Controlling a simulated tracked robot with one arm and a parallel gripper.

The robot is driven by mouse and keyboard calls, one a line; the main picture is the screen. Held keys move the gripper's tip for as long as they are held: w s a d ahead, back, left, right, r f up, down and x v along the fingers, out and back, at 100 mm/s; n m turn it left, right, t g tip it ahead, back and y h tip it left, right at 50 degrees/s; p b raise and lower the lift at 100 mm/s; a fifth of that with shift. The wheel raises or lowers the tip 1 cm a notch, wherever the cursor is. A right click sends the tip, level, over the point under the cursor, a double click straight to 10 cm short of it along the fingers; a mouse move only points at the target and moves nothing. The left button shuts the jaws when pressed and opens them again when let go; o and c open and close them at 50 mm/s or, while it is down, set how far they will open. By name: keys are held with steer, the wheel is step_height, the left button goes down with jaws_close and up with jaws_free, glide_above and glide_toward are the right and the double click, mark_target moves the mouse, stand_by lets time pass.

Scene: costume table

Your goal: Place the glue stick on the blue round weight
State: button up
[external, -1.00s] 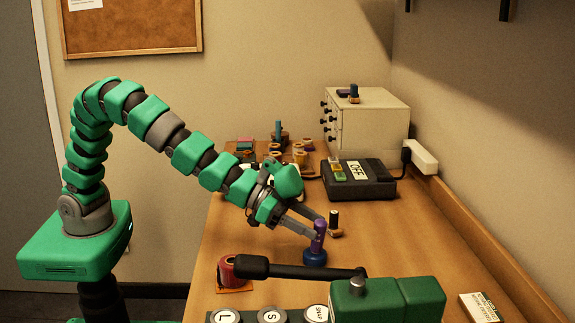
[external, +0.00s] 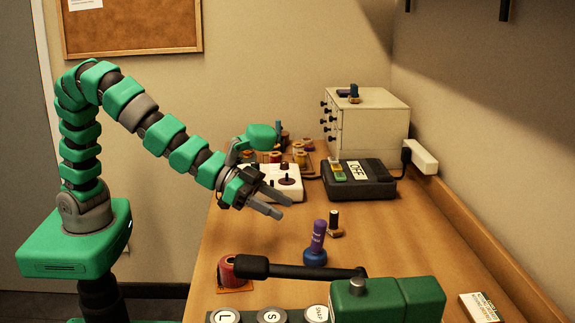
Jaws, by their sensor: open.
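The purple glue stick (external: 318,236) stands upright on the blue round weight (external: 315,258) on the wooden table. It looks to rest on top of the weight, with nothing holding it. My gripper (external: 281,204) is open and empty. It is up and to the left of the glue stick, clear of it, with its fingers pointing right and slightly down.
A small dark-topped item (external: 334,223) stands just behind the weight. A red spool (external: 227,270) lies at the table's left edge, near a green press with a dark lever (external: 300,271). A black box (external: 360,180), a white drawer cabinet (external: 372,130) and a white knobbed box (external: 287,190) are farther back. The right side has free room.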

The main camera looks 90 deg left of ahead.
steer(key=s+a+r+n+t+y, duration=0.1)
steer(key=a+r, duration=0.7)
steer(key=r, duration=0.3)
steer(key=a+r+n+t+y, duration=0.1)
steer(key=a+r+n, duration=0.1)
steer(key=a+r, duration=0.8)
steer(key=s+a+r+y, duration=0.1)
steer(key=s+a+r, duration=0.6)
steer(key=r, duration=0.2)
steer(key=s+a+r+n+t+y, duration=0.1)
steer(key=s+a+r+y, duration=0.1)
steer(key=s+a+r, duration=0.5)
step_height(320, 180, up, 4)
steer(key=shift+s+a+f+n, duration=0.25)
steer(key=shift+s+n, duration=0.05)
steer(key=shift+s, duration=0.2)
